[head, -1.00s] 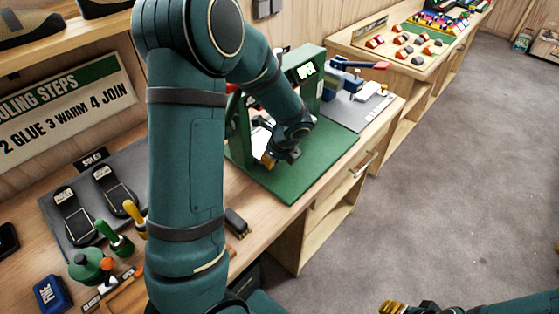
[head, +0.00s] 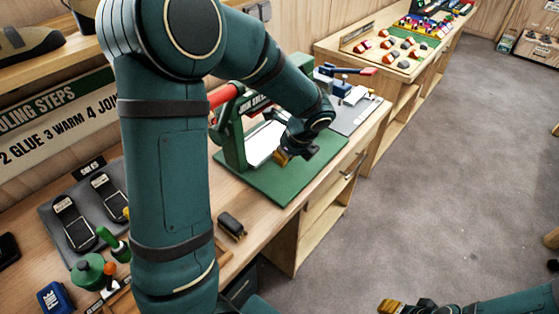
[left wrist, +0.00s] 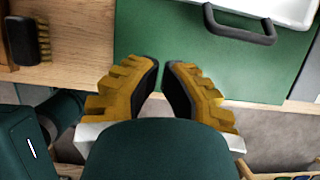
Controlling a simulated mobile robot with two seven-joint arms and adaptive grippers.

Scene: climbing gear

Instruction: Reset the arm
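My left arm fills the left middle of the head view. Its gripper (head: 284,157) hangs over the green base plate (head: 290,188) of a press. In the left wrist view my left gripper (left wrist: 161,65) has its two yellow fingers close together with a narrow gap and nothing between them. A white tray with a dark handle (left wrist: 240,32) lies on the green plate just beyond the fingertips, apart from them. My right gripper (head: 390,306) is at the bottom edge of the head view, over the floor and partly cut off; its opening is unclear.
The press frame (head: 233,140) with a red lever stands by my left forearm. A small brush (head: 231,224) lies on the bench, also in the left wrist view (left wrist: 27,40). Shoe soles (head: 72,222) and tools are at left. Open floor (head: 440,190) lies at right.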

